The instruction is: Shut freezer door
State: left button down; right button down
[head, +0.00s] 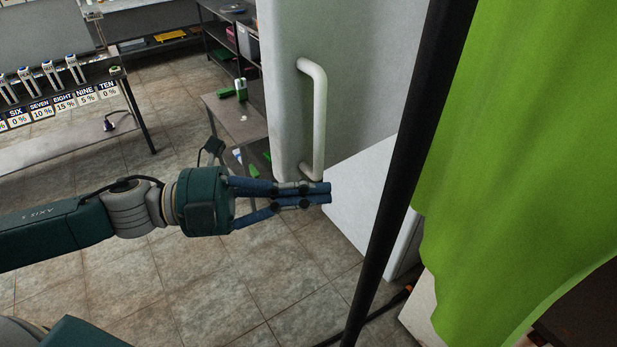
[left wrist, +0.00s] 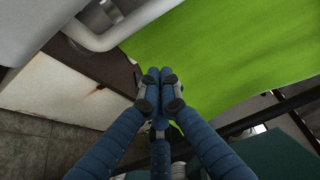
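A white upright freezer door (head: 345,75) with a long white bar handle (head: 318,120) stands right of centre in the head view. A pale boxy white surface (head: 368,190) shows below and right of it; I cannot tell if it is part of the freezer. How far the door stands open is unclear. My left gripper (head: 328,193) is shut and empty, just below the handle's lower end. In the left wrist view the handle (left wrist: 130,32) is at the upper left, apart from the shut fingertips (left wrist: 160,75). My right gripper is not in view.
A black pole (head: 410,150) and a green curtain (head: 525,130) stand close on the right and hide what is behind. Grey tables (head: 235,118) with items stand behind. A bench (head: 60,150) with labelled pipettes is far left. The tiled floor (head: 220,290) is clear in front.

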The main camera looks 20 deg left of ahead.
aim_at(309, 175)
pick_arm(q)
jog(key=w, duration=0.1)
jog(key=w+a+p, duration=0.1)
jog(key=w, duration=0.1)
jog(key=shift+a+r, duration=0.1)
jog(key=shift+a, duration=0.05)
jog(key=shift+w+a, duration=0.2)
dwell(0.3)
